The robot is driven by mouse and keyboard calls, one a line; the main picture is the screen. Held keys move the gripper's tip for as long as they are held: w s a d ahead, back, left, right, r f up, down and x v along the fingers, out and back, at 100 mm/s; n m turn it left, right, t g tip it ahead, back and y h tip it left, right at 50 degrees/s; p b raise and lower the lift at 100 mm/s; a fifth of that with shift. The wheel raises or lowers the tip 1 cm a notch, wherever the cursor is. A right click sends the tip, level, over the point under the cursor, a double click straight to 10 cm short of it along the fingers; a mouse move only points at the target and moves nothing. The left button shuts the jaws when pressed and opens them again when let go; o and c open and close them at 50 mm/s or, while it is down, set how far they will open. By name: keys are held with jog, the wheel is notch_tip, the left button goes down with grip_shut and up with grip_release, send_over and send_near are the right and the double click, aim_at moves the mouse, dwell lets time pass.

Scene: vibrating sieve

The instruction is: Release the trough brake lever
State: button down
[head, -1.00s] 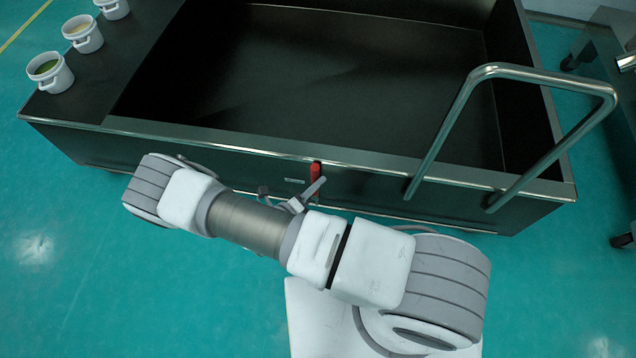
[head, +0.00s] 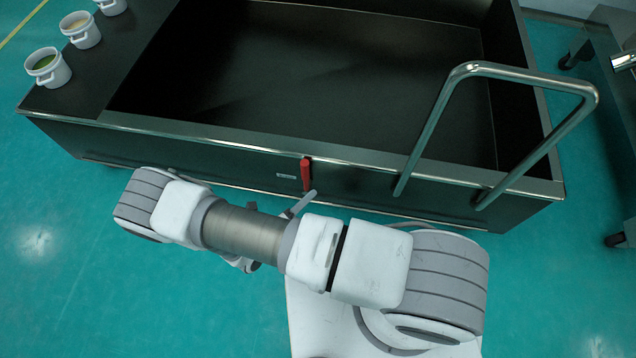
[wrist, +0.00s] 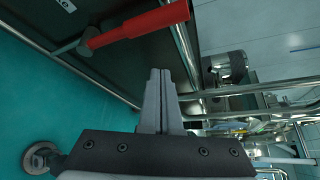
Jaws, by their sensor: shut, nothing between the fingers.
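In the wrist view the lever's red handle (wrist: 135,23) crosses the top of the picture, joined to a grey pivot arm on the dark panel. My gripper (wrist: 160,75) is shut and empty, its fingertips together. They point toward the trough side and lie apart from the handle in the picture. In the head view my arm hides most of the gripper.
A bent steel handrail (head: 520,72) rises from the trough's right front. White buckets (head: 48,70) stand on the left ledge. A metal table (head: 612,75) stands at the far right. Green floor (head: 60,240) is clear at the left. A round grey caster (wrist: 40,158) shows in the wrist view.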

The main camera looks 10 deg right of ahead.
jog(key=shift+f+v, duration=0.2)
jog(key=shift+v, duration=0.55)
jog(key=shift+f+v, duration=0.15)
jog(key=shift+v, duration=0.65)
jog(key=shift+f+v, duration=0.2)
jog(key=shift+v, duration=0.55)
jog(key=shift+a, duration=0.2)
jog(key=w+d+r+m+g+y, duration=0.25)
jog(key=r+m+g, duration=0.25)
jog(key=r+m, duration=0.8)
jog(key=w+d+r+m+g+y, duration=0.1)
jog(key=w+d+r+m+g, duration=0.3)
jog(key=r+m, duration=0.9)
jog(key=s+d+r+m+t+y, duration=0.1)
jog(key=s+d+r+m+y, duration=0.3)
jog(key=r, duration=0.4)
jog(key=s+d+r+m+t+y, duration=0.1)
jog(key=s+d+r+m+t, duration=0.1)
jog(key=s+r+m, duration=0.45)
jog(key=s+d+r+m+t+y, duration=0.1)
jog(key=s+d+r+m+y, duration=0.2)
jog(key=r, duration=0.6)
notch_tip(320, 180, up, 21)
jog(key=w+p, duration=0.1)
jog(key=p, duration=2.1)
jog(key=shift+a+r, duration=0.2)
jog(key=shift+a, duration=0.15)
